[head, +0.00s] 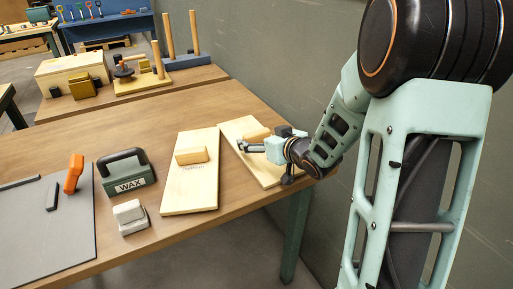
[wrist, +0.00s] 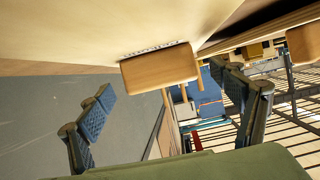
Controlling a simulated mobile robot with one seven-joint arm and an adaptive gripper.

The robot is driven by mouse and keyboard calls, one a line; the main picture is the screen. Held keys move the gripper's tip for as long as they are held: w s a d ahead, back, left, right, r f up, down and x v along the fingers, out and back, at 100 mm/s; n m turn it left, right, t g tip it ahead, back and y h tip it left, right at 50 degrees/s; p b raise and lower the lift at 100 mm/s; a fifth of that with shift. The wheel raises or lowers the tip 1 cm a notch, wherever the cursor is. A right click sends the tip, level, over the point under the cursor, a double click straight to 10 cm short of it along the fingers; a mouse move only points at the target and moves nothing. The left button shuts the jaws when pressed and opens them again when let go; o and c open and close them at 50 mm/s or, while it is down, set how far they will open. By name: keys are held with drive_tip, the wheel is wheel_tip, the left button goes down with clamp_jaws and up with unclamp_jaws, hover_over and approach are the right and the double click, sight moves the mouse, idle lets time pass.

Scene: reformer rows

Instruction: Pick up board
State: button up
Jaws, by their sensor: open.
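Two pale wooden boards, each with a raised wooden block, lie on the workbench in the head view: a left board (head: 190,197) and a right board (head: 268,173). My gripper (head: 248,147) is low over the right board, close to its block (head: 256,134), and partly hides that board. In the wrist view, which appears upside down, a block (wrist: 160,74) on a board (wrist: 95,35) shows between my open fingers (wrist: 165,88). I cannot tell whether the fingers touch it. A second block (wrist: 302,44) shows at the right edge.
On the workbench (head: 100,220), left of the boards, are a green WAX box (head: 127,172), a small grey-white block (head: 130,217), a grey mat (head: 45,225) and an orange-handled tool (head: 74,174). A wall (head: 285,60) runs along the right. Pegged stands (head: 190,61) are at the back.

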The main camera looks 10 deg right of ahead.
drive_tip(key=shift+x, duration=1.4)
drive_tip(key=shift+r, duration=0.1)
drive_tip(key=c, duration=1.8)
